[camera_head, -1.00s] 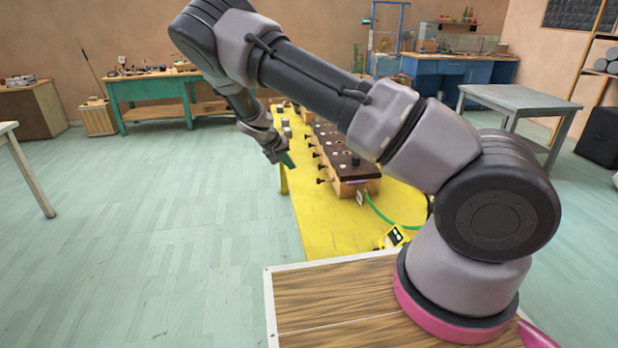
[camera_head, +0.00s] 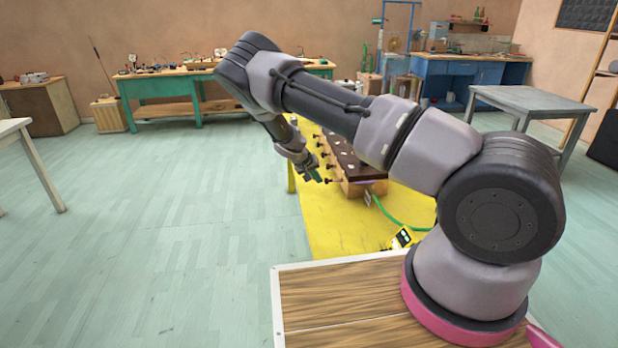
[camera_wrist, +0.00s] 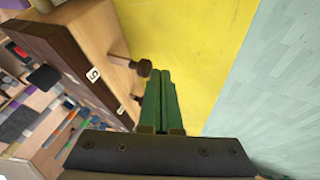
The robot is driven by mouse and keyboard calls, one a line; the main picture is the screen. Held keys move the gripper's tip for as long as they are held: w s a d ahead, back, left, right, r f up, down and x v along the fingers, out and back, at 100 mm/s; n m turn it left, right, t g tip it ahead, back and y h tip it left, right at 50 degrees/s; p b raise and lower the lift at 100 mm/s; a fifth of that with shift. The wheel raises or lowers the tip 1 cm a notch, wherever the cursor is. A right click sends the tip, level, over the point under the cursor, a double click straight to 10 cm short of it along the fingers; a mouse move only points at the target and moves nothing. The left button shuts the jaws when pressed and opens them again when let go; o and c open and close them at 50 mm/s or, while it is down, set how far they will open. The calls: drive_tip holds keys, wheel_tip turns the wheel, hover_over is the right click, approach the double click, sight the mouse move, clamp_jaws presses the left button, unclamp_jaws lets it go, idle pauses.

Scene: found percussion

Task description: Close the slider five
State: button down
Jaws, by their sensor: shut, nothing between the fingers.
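A long wooden box with a dark brown top (camera_head: 352,168) stands on the yellow table. Several dark knobs on short rods stick out of its left side. In the wrist view, the knob (camera_wrist: 143,68) nearest my fingers sits on a rod out of the box wall, and a label reading 5 (camera_wrist: 93,74) is on the box close to it. My gripper (camera_wrist: 160,78) has green fingers pressed together, empty. The fingertips are beside this knob, very close; I cannot tell whether they touch. In the head view, my gripper (camera_head: 317,175) is at the box's left side, by the knobs.
Open floor lies to the left. A grey table (camera_head: 530,100) stands at the back right.

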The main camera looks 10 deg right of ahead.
sight(328, 180)
drive_tip(key=shift+d, duration=0.3)
drive_tip(key=shift+d, duration=1.85)
